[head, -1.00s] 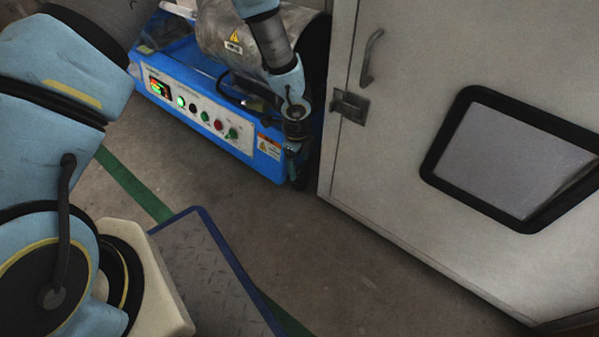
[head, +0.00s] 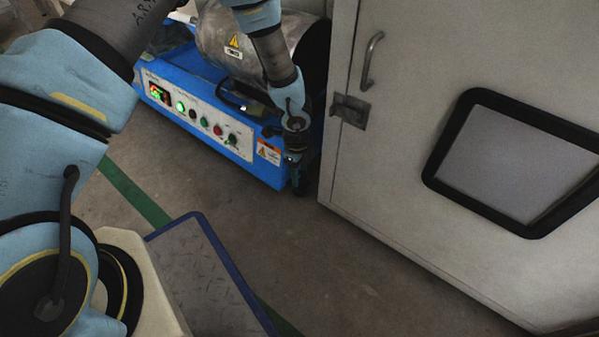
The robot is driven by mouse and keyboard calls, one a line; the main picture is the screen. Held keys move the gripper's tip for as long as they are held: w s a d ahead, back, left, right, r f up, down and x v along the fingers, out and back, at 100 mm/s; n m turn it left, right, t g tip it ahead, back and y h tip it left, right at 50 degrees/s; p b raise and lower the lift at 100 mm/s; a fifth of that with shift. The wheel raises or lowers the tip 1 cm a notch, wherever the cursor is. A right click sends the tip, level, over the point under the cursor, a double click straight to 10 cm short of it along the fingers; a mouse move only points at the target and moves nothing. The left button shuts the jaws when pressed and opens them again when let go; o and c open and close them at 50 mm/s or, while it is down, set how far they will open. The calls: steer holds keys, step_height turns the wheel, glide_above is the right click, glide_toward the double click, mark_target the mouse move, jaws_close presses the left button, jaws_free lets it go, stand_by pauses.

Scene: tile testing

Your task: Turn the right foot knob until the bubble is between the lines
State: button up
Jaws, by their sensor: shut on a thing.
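A blue machine (head: 262,172) with a silver drum (head: 262,50) on top stands on the floor at the upper middle of the head view. My gripper (head: 297,172) points down at the machine's right front corner, beside the orange and white warning label. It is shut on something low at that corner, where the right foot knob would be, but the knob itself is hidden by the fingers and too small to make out. The bubble and its lines cannot be made out in this view.
A grey cabinet (head: 400,150) with a latch, handle and dark-framed window stands close to the right of my gripper. A blue-edged plate (head: 205,265) lies in front, near a green floor line (head: 135,193). Bare floor (head: 330,260) lies between them.

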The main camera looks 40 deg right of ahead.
jaws_close()
steer(key=shift+n, duration=0.6)
steer(key=o, duration=0.9)
jaws_free()
steer(key=r+p, duration=0.2)
steer(key=r, duration=0.1)
steer(key=r+p, duration=0.2)
steer(key=r, duration=0.2)
steer(key=r+p, duration=0.2)
steer(key=r, duration=0.1)
steer(key=shift+s+a+r, duration=0.25)
steer(key=shift+a+r, duration=0.1)
steer(key=shift+r, duration=0.05)
